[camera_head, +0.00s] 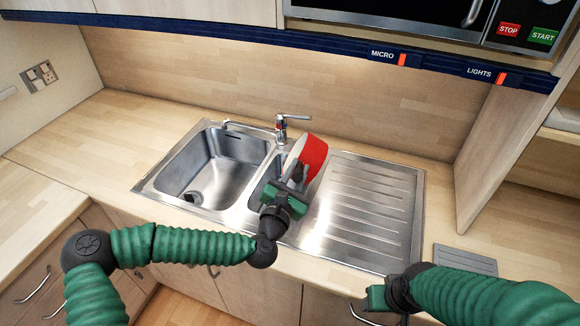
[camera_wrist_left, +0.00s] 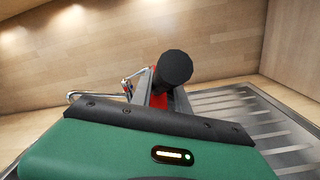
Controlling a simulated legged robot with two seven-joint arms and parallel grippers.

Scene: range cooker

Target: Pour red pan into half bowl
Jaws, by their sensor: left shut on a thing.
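The red pan (camera_head: 314,153) is tipped on its side above the right edge of the half bowl (camera_head: 262,182), its pale inside facing left. My left gripper (camera_head: 294,184) is shut on the pan's dark handle, in front of the pan. In the left wrist view the black handle end (camera_wrist_left: 174,66) sticks up between the fingers, with a strip of the red pan (camera_wrist_left: 158,100) behind it. The gripper hides part of the half bowl, and I cannot see what is in it. My right gripper (camera_head: 384,296) is low at the counter's front edge; its fingers are unclear.
The large sink bowl (camera_head: 212,170) lies left of the half bowl and looks empty. A tap (camera_head: 283,128) stands behind the bowls, close to the pan. The ribbed drainer (camera_head: 370,200) on the right is clear. Cabinets with a dark blue rail (camera_head: 330,52) hang above.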

